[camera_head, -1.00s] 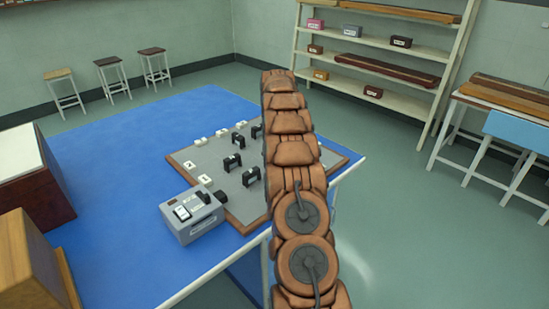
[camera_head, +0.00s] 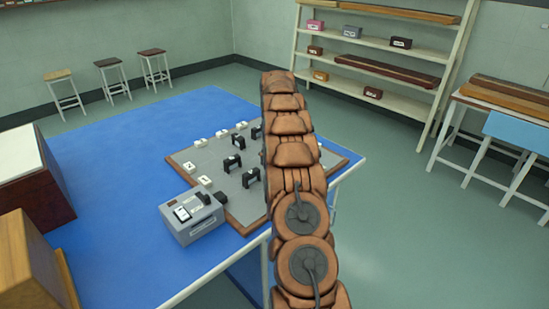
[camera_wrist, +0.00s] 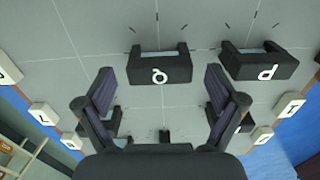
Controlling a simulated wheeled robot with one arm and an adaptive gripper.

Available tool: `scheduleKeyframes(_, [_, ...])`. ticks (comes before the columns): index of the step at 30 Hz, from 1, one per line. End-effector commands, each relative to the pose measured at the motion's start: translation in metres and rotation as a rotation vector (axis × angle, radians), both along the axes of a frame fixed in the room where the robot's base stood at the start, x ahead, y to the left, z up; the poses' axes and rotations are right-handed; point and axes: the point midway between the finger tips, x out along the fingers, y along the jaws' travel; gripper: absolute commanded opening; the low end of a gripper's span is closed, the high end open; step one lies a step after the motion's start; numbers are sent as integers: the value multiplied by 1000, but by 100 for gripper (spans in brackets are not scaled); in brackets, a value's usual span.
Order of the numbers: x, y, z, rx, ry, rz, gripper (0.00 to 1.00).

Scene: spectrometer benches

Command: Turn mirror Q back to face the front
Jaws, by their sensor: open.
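In the wrist view, a black U-shaped mount with a white round letter that I take for Q (camera_wrist: 161,70) stands on the grey board, near its middle. My gripper (camera_wrist: 159,76) is open, with its two fingers to the left and right of this mount and apart from it. Nothing is held. Faint tick marks are drawn on the board around the mount. In the head view my arm hides the gripper, and several black mounts show on the board, too small to read.
Another black mount, lettered like P or d (camera_wrist: 262,64), stands close right of the right finger. My fingers partly hide other dark mounts. White lettered cards (camera_wrist: 290,106) line the board's edges. A grey box (camera_head: 192,215) sits beside the board (camera_head: 208,159) on the blue table (camera_head: 120,240).

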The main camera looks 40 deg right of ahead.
Motion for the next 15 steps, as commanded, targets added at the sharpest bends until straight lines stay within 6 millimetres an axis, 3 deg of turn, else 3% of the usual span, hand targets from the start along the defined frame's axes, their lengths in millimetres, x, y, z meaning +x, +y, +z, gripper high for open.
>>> scheduleKeyframes(5, [1,-1,11,-2,-3,1,94])
scheduleKeyframes(15, [1,0,53,-1,-1,0,94])
